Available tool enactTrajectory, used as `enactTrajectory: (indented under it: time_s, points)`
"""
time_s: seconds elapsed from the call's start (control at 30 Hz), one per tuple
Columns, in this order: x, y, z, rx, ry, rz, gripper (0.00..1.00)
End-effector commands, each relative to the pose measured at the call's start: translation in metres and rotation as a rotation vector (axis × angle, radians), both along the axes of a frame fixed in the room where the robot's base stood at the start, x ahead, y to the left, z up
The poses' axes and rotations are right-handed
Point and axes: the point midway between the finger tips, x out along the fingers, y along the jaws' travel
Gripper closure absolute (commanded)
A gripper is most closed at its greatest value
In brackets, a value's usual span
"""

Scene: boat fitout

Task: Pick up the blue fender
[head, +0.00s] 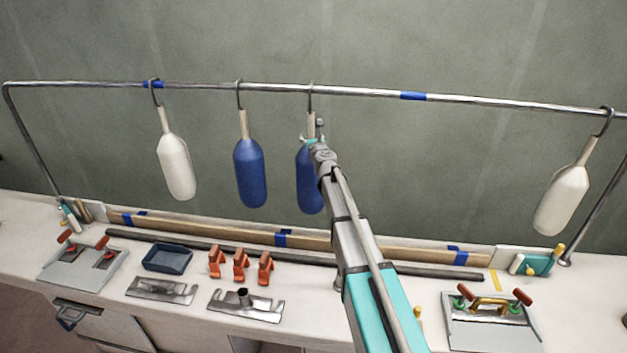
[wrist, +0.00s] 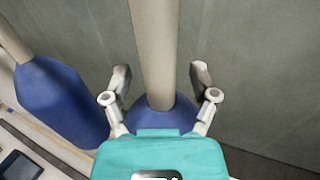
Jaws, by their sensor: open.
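Two blue fenders hang by hooks from a metal rail. The right blue fender (head: 306,180) is partly hidden behind my arm in the head view. In the wrist view, its beige neck (wrist: 154,60) stands between my two open fingers, with its blue body (wrist: 158,112) just beyond and below. My gripper (wrist: 160,85) is open around the neck, with a gap on each side, and I see no contact. The other blue fender (head: 250,172) hangs to the left; it also shows at the left of the wrist view (wrist: 58,100).
White fenders hang at the left (head: 176,166) and far right (head: 565,200) of the rail (head: 360,92). Below, the bench holds a blue tray (head: 167,258), orange clips (head: 240,265), metal brackets (head: 245,305) and a long dark bar (head: 200,245). A grey wall stands close behind.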

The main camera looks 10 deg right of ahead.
Motion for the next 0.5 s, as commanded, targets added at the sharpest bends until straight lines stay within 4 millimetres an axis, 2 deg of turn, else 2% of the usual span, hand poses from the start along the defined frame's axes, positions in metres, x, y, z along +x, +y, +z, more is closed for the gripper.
enactTrajectory:
  time_s: [0.1,0.13,0.5]
  points:
    - [0.0000,0.0001,0.0000,0.000,0.000,0.000,0.24]
    - [0.0000,0.0002,0.0000,0.000,0.000,0.000,0.28]
    - [0.0000,0.0001,0.0000,0.000,0.000,0.000,0.97]
